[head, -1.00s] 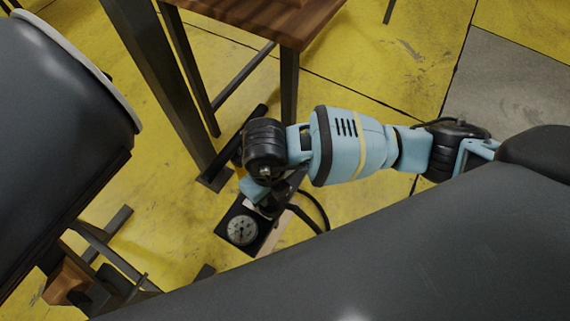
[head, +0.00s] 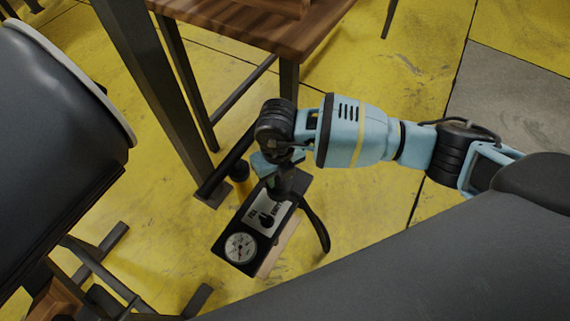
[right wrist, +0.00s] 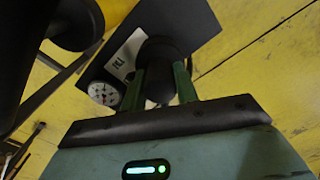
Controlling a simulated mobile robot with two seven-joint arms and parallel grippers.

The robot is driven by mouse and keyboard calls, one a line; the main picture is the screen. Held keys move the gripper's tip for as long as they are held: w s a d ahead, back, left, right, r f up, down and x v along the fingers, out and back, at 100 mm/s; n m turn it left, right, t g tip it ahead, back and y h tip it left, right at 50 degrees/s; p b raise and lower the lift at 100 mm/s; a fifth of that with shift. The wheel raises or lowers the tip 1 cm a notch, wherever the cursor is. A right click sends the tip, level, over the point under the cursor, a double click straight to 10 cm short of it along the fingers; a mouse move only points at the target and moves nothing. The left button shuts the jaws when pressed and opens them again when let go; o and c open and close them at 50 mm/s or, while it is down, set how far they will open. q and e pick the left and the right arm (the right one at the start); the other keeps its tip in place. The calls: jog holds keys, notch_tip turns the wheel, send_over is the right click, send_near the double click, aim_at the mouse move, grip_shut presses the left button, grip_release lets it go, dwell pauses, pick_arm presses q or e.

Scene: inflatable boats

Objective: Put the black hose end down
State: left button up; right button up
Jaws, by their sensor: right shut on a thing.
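The black hose end (right wrist: 158,62) is between the two green fingers of my right gripper (right wrist: 160,82) in the right wrist view. The gripper is shut on it. In the head view my right gripper (head: 280,172) points down over the far end of a black box with a round gauge (head: 240,247) and a dial on a white label. The fingers and wrist hide much of the hose end there. A black hose (head: 320,228) curves down along the box's right side. I cannot tell whether the hose end touches the box. My left gripper is not in view.
A wooden table (head: 240,28) on dark metal legs stands behind the box. A dark grey inflatable (head: 55,130) is at the left on a metal stand. Another large grey surface (head: 420,270) fills the lower right. Yellow floor (head: 350,180) lies open right of the box.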

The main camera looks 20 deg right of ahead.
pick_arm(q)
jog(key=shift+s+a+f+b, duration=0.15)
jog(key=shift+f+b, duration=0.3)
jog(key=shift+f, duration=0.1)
pick_arm(e)
jog(key=w+d, duration=0.2)
jog(key=w, duration=0.1)
jog(key=w+d, duration=0.1)
jog(key=shift+w+d+f, duration=0.25)
notch_tip(320, 180, down, 3)
jog(key=shift+f+b, duration=0.2)
jog(key=shift+b, duration=0.3)
jog(key=shift+f, duration=0.15)
jog(key=shift+c, duration=0.5)
jog(key=o, duration=1.1)
jog(key=shift+r, duration=0.6)
pick_arm(q)
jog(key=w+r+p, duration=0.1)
jog(key=p, duration=0.1)
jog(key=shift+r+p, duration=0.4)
pick_arm(e)
notch_tip(320, 180, up, 11)
